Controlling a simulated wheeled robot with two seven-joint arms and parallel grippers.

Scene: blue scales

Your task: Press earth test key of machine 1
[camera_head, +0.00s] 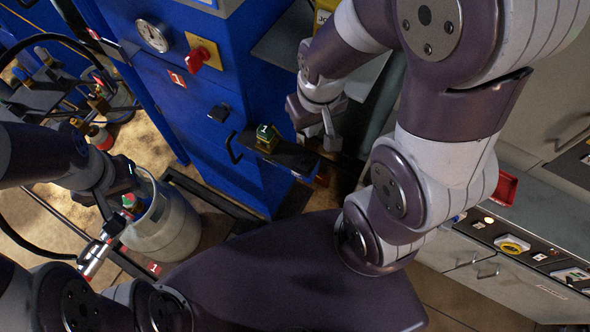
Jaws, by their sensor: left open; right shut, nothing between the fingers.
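A small block with a green "1" marker (265,133) sits on a dark ledge (287,155) on the front of the blue machine (225,60). I cannot make out which part is the earth test key. My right gripper (328,135) is shut and empty, pointing down just right of the marked block, apart from it. Its arm covers much of the area behind it. My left gripper (113,212) is open over the grey gas cylinder (165,230) at the lower left; I cannot tell whether it touches anything there.
The blue machine carries a round gauge (153,36), a red knob on a yellow plate (205,54) and a black handle (233,148). Valves and hoses (50,75) crowd the left. A grey console (510,255) with a yellow-ringed switch (512,244) stands at right, near a red tray (503,188).

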